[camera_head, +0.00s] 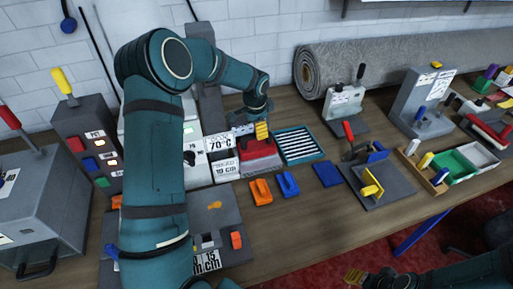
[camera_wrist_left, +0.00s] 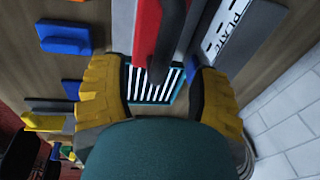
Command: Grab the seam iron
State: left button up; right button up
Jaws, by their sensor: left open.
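The seam iron (camera_head: 257,165) appears to be the red block with a dark handle, standing beside the striped tray. In the left wrist view its red body (camera_wrist_left: 147,28) and dark handle (camera_wrist_left: 172,35) reach down between my fingers. My left gripper (camera_head: 257,130) is over it with the yellow fingertips pointing down, and partly hides it. In the wrist view this gripper (camera_wrist_left: 160,92) is open, one finger on each side of the handle; contact cannot be made out. My right gripper (camera_head: 355,277) is low at the bottom right of the head view, away from the iron.
The striped tray (camera_head: 298,146) lies just right of the iron. A 70 °C sign (camera_head: 220,142) stands to its left. Orange (camera_head: 261,191) and blue (camera_head: 288,184) pieces lie in front. A rolled grey rug (camera_head: 400,65) lies behind. Bare wood shows at the front middle.

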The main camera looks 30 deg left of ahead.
aim_at(257, 143)
pick_arm(q)
jog(key=shift+w+a+f, duration=0.15)
jog(key=shift+f, duration=0.75)
jog(key=shift+w+a+f, duration=0.1)
jog(key=shift+w+f, duration=0.1)
jog(key=shift+f, duration=0.7)
jog(key=shift+w+a+f, duration=0.15)
jog(key=shift+f, duration=0.75)
grip_shut()
jog(key=shift+w+r, duration=0.1)
jog(key=shift+r, duration=0.05)
